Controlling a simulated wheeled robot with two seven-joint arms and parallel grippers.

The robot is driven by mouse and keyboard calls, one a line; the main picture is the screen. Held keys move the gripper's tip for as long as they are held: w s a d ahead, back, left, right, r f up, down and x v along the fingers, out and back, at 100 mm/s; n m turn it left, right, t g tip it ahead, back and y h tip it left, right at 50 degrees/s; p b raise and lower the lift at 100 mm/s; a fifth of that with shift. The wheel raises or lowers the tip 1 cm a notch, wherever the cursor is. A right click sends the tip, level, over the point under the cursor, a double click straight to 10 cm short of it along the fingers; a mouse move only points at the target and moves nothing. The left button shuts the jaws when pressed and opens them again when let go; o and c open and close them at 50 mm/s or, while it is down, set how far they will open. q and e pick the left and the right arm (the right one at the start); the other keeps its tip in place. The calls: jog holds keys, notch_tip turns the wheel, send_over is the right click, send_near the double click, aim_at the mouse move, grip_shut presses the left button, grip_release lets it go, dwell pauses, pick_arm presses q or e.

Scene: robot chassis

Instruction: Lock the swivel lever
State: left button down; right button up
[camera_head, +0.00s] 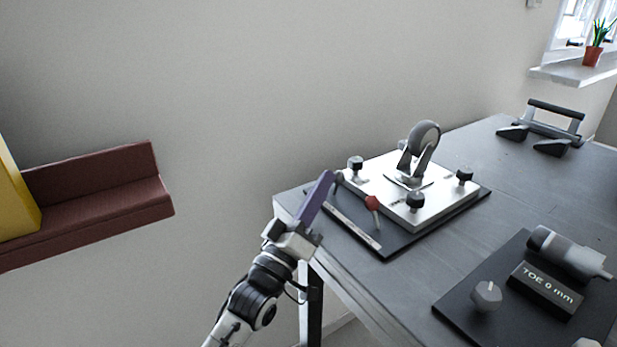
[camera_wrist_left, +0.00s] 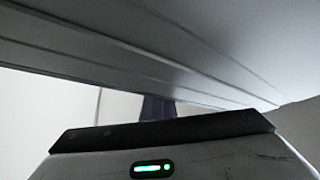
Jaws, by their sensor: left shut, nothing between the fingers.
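A lever with a red knob (camera_head: 372,202) stands at the front left side of a light metal plate (camera_head: 440,206). It looks like the swivel lever. A grey caster wheel (camera_head: 424,138) in its fork stands upright on the plate. My left gripper (camera_head: 328,178) is shut and empty, its purple fingers pointing up beside the left edge of the fixture, left of the red knob and apart from it. In the left wrist view, the purple fingers (camera_wrist_left: 157,107) are partly hidden behind the dark gripper edge, and the lever does not show. My right gripper is out of view.
Black knobs (camera_head: 415,201) stand around the plate on a dark base board (camera_head: 385,251). The grey table (camera_head: 515,190) also holds a "TOE 0 mm" block (camera_head: 545,288), a grey cylinder (camera_head: 568,253) and a handled fixture (camera_head: 555,118). A dark red shelf (camera_head: 100,190) is at left.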

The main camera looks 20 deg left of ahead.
pick_arm(q)
jog(key=shift+f, duration=0.2)
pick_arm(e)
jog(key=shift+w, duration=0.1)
pick_arm(q)
jog(key=shift+r, duration=0.1)
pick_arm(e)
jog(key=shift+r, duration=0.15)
pick_arm(q)
jog(key=shift+a+r+p, duration=0.25)
jog(key=shift+a+p, duration=0.05)
jog(key=shift+p, duration=0.15)
jog(key=shift+s+a+r+p, duration=0.3)
jog(key=shift+a+r+p, duration=0.25)
jog(key=shift+a+p, duration=0.05)
jog(key=shift+s+a+r+p, duration=0.25)
jog(key=shift+a+r+p, duration=0.25)
jog(key=shift+a+p, duration=0.1)
jog(key=shift+v, duration=1.15)
jog(key=v, duration=0.8)
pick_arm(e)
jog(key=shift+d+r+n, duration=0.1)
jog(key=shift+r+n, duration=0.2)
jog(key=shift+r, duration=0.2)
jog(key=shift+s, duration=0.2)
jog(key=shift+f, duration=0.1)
